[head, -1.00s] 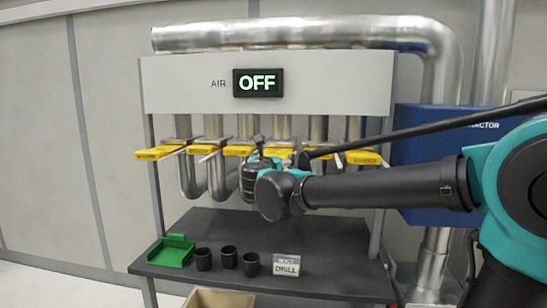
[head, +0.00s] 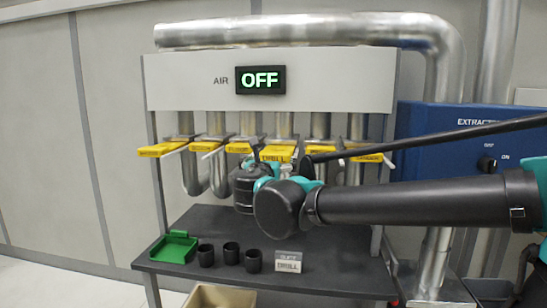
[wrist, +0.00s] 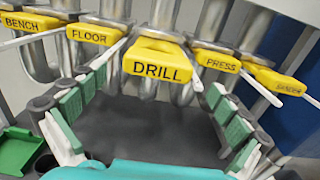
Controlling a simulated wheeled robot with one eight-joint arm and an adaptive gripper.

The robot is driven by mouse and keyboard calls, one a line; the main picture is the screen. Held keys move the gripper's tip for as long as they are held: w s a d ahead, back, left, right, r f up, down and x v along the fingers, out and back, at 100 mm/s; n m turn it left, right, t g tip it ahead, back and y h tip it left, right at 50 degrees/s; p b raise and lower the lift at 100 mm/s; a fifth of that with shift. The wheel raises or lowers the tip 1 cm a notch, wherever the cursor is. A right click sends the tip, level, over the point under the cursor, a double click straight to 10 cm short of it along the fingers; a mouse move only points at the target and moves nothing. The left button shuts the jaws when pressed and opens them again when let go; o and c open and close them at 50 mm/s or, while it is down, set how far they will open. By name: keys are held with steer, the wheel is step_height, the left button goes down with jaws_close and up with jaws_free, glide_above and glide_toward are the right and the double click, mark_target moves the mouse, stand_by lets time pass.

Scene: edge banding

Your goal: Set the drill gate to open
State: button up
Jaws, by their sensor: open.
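The yellow drill gate (wrist: 160,69), labelled DRILL, is at the top middle of the wrist view, straight ahead between my fingers. In the head view the drill gate (head: 277,154) shows just above my gripper. My gripper (wrist: 150,115) is open and empty, its green-padded fingers spread left and right, below and in front of the gate's front end. I cannot tell whether they touch it. In the head view my gripper (head: 255,175) is partly hidden by my own wrist.
Yellow FLOOR (wrist: 92,34) and PRESS (wrist: 216,60) gates flank the drill gate, with metal pipes behind. The AIR display (head: 260,80) reads OFF. Below, a dark shelf holds a green tray (head: 173,248), black cups (head: 231,253) and a DRILL sign (head: 288,262). A blue extractor box (head: 460,150) stands right.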

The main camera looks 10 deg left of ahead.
steer(key=shift+s, duration=2.2)
steer(key=shift+f, duration=0.1)
steer(key=d+f+m+g+h, duration=0.4)
steer(key=d+f+m+g, duration=0.4)
steer(key=d+f+m, duration=1.1)
steer(key=s+d+f+m+g+y, duration=0.2)
steer(key=s+d+f+m, duration=0.3)
steer(key=f, duration=0.6)
steer(key=s+d+f+m+g+y, duration=0.2)
steer(key=s+d+f+m, duration=0.3)
steer(key=s+f+m, duration=0.5)
step_height(320, 180, down, 2)
steer(key=shift+d+f+m+g+y, duration=0.1)
steer(key=shift+d+m+g+y, duration=0.25)
steer(key=shift+m+g, duration=0.5)
